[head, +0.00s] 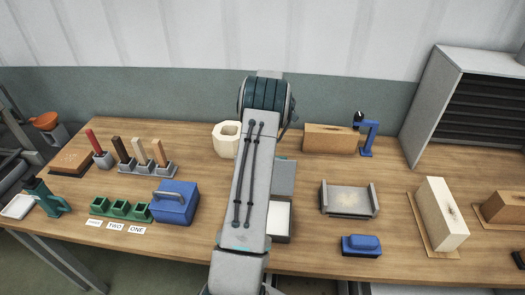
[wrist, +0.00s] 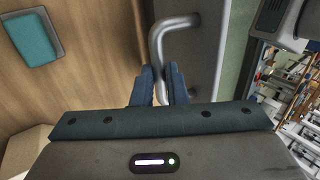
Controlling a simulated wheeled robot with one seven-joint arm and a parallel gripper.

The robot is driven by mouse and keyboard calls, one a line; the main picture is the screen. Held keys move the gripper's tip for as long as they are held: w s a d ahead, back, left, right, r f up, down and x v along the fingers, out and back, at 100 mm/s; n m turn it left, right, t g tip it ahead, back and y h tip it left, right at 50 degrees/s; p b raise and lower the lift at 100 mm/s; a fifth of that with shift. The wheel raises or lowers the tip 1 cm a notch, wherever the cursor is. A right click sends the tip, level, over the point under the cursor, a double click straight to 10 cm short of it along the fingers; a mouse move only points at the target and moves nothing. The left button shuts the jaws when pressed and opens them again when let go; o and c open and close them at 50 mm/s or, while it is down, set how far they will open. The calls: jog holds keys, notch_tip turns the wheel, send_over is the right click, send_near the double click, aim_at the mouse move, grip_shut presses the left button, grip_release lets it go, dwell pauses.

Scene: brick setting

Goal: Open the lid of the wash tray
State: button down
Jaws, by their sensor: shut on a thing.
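The wash tray (head: 279,222) stands on the bench in the middle of the head view, partly hidden behind my arm. Its pale inside shows. Its grey lid (head: 285,178) shows as a flat panel behind it and looks raised; its exact angle is hard to tell. In the wrist view the grey lid (wrist: 205,55) carries a bent metal bar handle (wrist: 156,42). My gripper (wrist: 161,78) has its two blue fingers on either side of this handle and is shut on it. In the head view my arm hides the gripper.
A blue box with a grey handle (head: 175,203) stands left of the tray. A cream pot (head: 227,139) is behind left. A grey cradle (head: 348,200) and a blue block (head: 361,246) are to the right. A teal block (wrist: 33,37) shows in the wrist view.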

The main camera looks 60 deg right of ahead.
jog(key=shift+f, duration=0.5)
jog(key=c, duration=1.5)
grip_release()
jog(key=shift+w, duration=0.1)
jog(key=shift+o, duration=0.2)
jog(key=shift+r, duration=0.15)
jog(key=shift+d, duration=0.1)
jog(key=b+v, duration=0.1)
jog(key=v, duration=0.6)
jog(key=shift+w+d+b, duration=0.15)
jog(key=shift+d+b, duration=0.05)
jog(key=shift+b, duration=0.2)
jog(key=shift+r, duration=0.1)
